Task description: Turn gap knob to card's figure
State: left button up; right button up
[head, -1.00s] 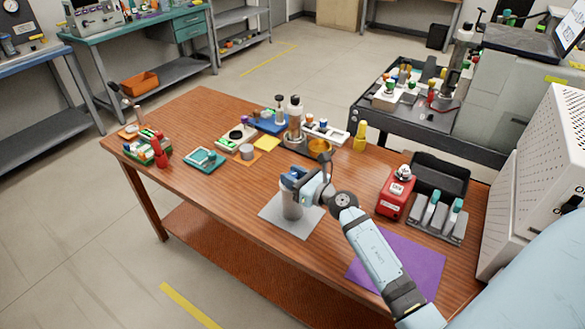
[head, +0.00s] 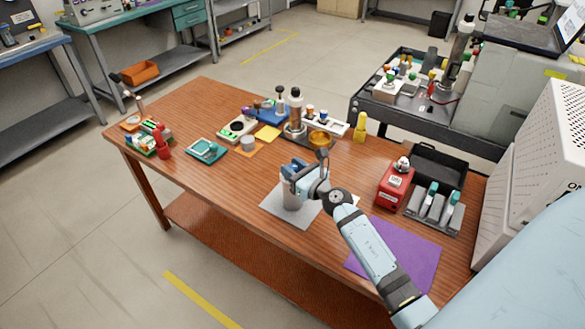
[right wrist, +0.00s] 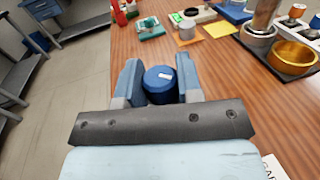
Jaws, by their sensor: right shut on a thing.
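The gap knob is a dark blue round knob (right wrist: 160,84) with a small white mark on top, between the fingers in the right wrist view. It tops a grey cylinder (head: 291,196) on a grey mat (head: 296,222) in the head view. My right gripper (head: 292,170) is shut on the knob from above; it also shows in the right wrist view (right wrist: 160,80). A white card (right wrist: 273,167) with partly cut-off letters peeks in at the lower right. Its figure cannot be read. My left gripper is not in view.
On the wooden table stand a brass bowl (head: 319,139), a red box (head: 395,186), a grey rack (head: 435,209) and a purple mat (head: 405,255). A teal tray (head: 206,150) and several small devices are farther left. Bare wood lies left of the cylinder.

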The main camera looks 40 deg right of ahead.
dwell(0.5)
jog(key=o, duration=0.9)
jog(key=shift+s, duration=0.1)
jog(key=shift+s+d, duration=0.1)
jog(key=shift+s, duration=0.25)
jog(key=s, duration=0.4)
jog(key=s+d+b, duration=0.1)
jog(key=s, duration=0.3)
jog(key=s+d+b, duration=0.1)
jog(key=s, duration=0.3)
jog(key=shift+s, duration=0.4)
